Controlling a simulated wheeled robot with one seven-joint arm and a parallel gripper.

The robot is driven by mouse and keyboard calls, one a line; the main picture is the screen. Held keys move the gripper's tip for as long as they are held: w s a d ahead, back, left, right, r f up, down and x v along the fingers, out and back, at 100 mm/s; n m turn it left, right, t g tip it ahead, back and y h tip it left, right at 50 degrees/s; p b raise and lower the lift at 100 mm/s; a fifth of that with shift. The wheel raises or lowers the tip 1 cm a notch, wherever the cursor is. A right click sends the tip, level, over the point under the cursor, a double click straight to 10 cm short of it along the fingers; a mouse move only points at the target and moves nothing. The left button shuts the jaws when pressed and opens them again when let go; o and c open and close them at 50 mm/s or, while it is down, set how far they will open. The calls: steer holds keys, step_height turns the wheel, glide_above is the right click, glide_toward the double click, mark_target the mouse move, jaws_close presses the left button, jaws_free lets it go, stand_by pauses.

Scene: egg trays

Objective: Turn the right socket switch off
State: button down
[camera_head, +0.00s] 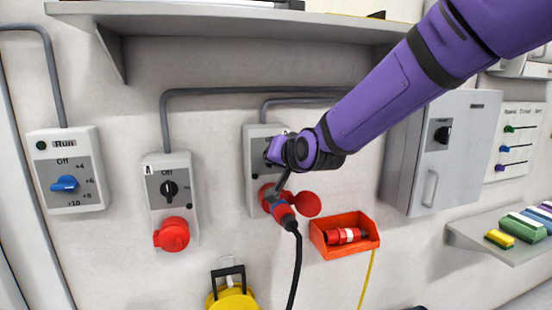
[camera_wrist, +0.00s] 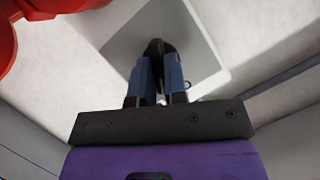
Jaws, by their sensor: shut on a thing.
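The right socket box (camera_head: 256,198) is a grey box on the wall, partly hidden by my purple arm. A red and blue plug (camera_head: 284,212) with a black cable sits in its red socket, and the red lid (camera_head: 307,204) hangs open to the right. My gripper (camera_head: 272,158) is at the upper part of this box. In the wrist view, my gripper (camera_wrist: 159,66) is shut on the black switch knob (camera_wrist: 158,47) on the grey panel (camera_wrist: 205,62). The knob's pointer and the Off mark are hidden in the head view, so its setting cannot be told.
The left socket box (camera_head: 152,215) has a black knob and a closed red lid. A box with a blue knob (camera_head: 65,183) is farther left. An orange bin (camera_head: 322,250) holds a red plug. A shelf (camera_head: 230,20) is above, and a grey cabinet (camera_head: 400,150) is to the right.

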steer(key=shift+a+n+h, duration=0.15)
steer(key=shift+n+h, duration=1.05)
steer(key=shift+n, duration=0.8)
steer(key=c, duration=1.2)
jaws_free()
steer(key=shift+t, duration=0.3)
steer(key=shift+o, duration=0.2)
steer(key=shift+s, duration=0.1)
steer(key=v, duration=1)
steer(key=shift+s+r, duration=0.2)
steer(key=shift+s, duration=0.15)
